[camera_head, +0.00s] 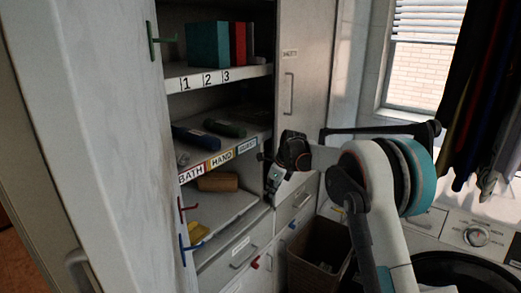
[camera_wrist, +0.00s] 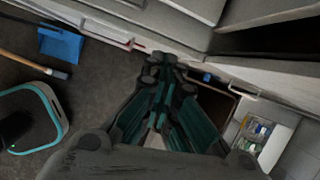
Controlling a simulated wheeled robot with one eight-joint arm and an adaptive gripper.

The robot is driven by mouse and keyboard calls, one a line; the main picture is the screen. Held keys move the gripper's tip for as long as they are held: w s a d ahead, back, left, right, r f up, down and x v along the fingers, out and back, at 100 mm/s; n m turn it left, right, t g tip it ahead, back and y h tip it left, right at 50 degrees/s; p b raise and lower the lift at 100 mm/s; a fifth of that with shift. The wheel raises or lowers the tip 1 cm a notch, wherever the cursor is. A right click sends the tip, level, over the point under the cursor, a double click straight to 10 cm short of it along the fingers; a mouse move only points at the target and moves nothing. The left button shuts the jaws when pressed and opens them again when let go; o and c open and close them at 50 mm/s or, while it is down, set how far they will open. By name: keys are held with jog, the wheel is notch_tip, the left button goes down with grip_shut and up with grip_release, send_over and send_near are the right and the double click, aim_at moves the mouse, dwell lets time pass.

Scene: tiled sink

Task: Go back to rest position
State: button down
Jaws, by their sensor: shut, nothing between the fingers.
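My gripper (camera_head: 272,182) is in front of the right side of the open cabinet in the head view, near its lower shelves and tilted downward. In the wrist view, the teal and dark fingers of my gripper (camera_wrist: 163,72) come together at the tips, shut and empty. Floor and drawer fronts show beyond them. My arm bends at a white and teal joint at the right of the head view. No object is held.
The open cabinet has shelves (camera_head: 217,76) with boxes and rolled towels (camera_head: 195,138). Drawers (camera_head: 240,255) and a brown bin (camera_head: 318,252) are below and beside my gripper. A washing machine (camera_head: 440,222) and hanging clothes (camera_head: 490,110) stand right. A blue dustpan (camera_wrist: 60,44) lies on the floor.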

jog(key=s+d+r+n+t+h, duration=0.1)
jog(key=s+d+r+n, duration=0.25)
jog(key=s+r, duration=0.35)
jog(key=s+d+r+n, duration=0.3)
jog(key=s+r+n, duration=0.15)
jog(key=s, duration=0.45)
jog(key=s+d+r+n+t+h, duration=0.1)
jog(key=s+d+r+n, duration=0.25)
jog(key=s+r, duration=0.35)
jog(key=s+d+f+n, duration=0.2)
jog(key=s+n, duration=0.2)
jog(key=s, duration=0.5)
jog(key=s+d+f+n+t, duration=0.1)
jog(key=s+d+f+n, duration=0.1)
jog(key=s, duration=0.7)
jog(key=s+d+f+n+t+h, duration=0.1)
jog(key=s+d+f+n, duration=0.1)
jog(key=s+n, duration=0.4)
jog(key=s+f, duration=0.1)
jog(key=s, duration=0.2)
jog(key=shift+f, duration=0.25)
